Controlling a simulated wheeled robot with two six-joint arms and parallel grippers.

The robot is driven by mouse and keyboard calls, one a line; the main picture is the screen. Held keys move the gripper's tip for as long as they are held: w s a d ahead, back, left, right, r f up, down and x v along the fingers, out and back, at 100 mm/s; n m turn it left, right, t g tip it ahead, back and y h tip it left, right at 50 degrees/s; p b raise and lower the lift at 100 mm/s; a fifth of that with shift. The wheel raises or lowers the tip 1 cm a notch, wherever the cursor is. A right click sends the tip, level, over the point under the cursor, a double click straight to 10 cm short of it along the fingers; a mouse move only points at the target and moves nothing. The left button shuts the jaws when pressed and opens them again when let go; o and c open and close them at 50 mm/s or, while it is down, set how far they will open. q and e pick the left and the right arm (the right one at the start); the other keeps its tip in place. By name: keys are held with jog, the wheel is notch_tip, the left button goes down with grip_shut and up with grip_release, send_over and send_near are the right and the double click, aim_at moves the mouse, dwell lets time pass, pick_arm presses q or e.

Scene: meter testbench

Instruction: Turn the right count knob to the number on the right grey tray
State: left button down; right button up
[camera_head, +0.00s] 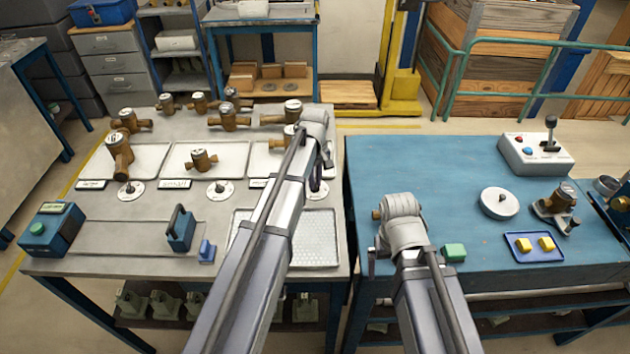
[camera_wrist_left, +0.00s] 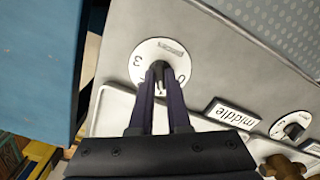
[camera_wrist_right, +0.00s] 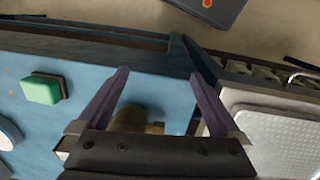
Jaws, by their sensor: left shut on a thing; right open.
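The right count knob sits on a white dial (camera_wrist_left: 144,58) in the left wrist view. My left gripper (camera_wrist_left: 158,70) is shut on the knob, with its fingertips over the dial. The digits 3 and 0 show beside the fingers; the pointer's setting is not clear. My right gripper (camera_wrist_right: 158,80) is open and apart from the dial, over the blue table.
The middle dial (camera_head: 221,190) and left dial (camera_head: 131,191) lie further left. A meter (camera_head: 201,160) stands on the middle tray; several more stand behind. The blue table (camera_head: 460,190) holds a green block (camera_head: 454,252), blue tray (camera_head: 512,240) and joystick box (camera_head: 537,155).

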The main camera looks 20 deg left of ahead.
dwell(0.3)
pick_arm(q)
jog(key=c, duration=0.9)
grip_release()
jog(key=shift+r, duration=0.1)
notch_tip(320, 180, up, 8)
jog(key=p, duration=0.8)
jog(key=shift+f, duration=0.2)
